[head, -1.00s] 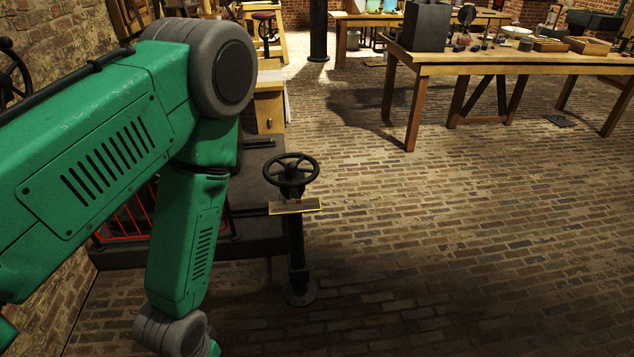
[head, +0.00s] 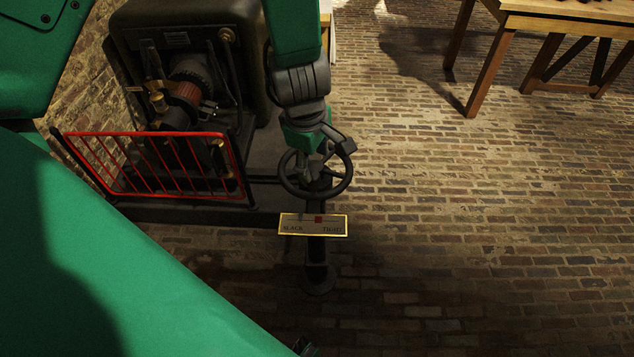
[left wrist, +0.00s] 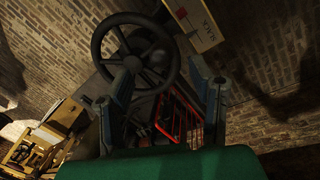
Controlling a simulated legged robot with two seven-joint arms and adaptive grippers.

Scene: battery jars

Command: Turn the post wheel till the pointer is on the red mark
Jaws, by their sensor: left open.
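The dark spoked post wheel (head: 290,184) tops a black post (head: 316,262) in the head view. A brass-edged plate (head: 296,226) in front of it reads SLACK at left and apparently TIGHT at right. The red mark (head: 318,218) is at the plate's upper edge. My right gripper is not in view.
A red railing (head: 150,134) and a dark machine (head: 190,50) stand left of the post. A wooden table (head: 545,18) is at the upper right. The brick floor (head: 470,220) right of the post is clear. My green arm covers the lower left.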

